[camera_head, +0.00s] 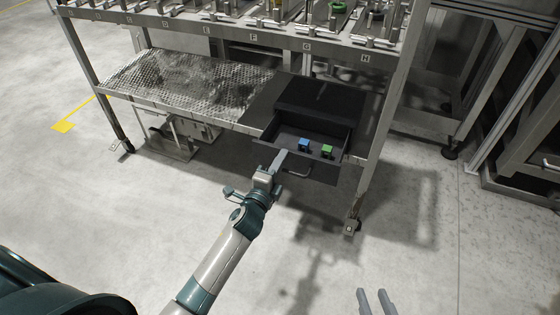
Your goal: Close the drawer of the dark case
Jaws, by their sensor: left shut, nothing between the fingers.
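The dark case (322,97) sits on the lower shelf of the metal rack, at its right end. Its drawer (330,139) is pulled out toward me, and a blue block (304,145) and a green block (327,150) lie inside. The drawer front has a pale bar handle (298,174). My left gripper (283,155) is shut and empty, with its fingertips at the left part of the drawer front, just above the handle's left end. I cannot tell whether they touch. My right gripper (376,292) is at the bottom edge, its two fingers apart and empty, far from the drawer.
A perforated metal shelf (185,85) runs left of the case. The rack's front right leg (372,165) stands close to the drawer's right side. The upper shelf (250,35) with lettered stations overhangs the case. The floor (120,205) in front is clear.

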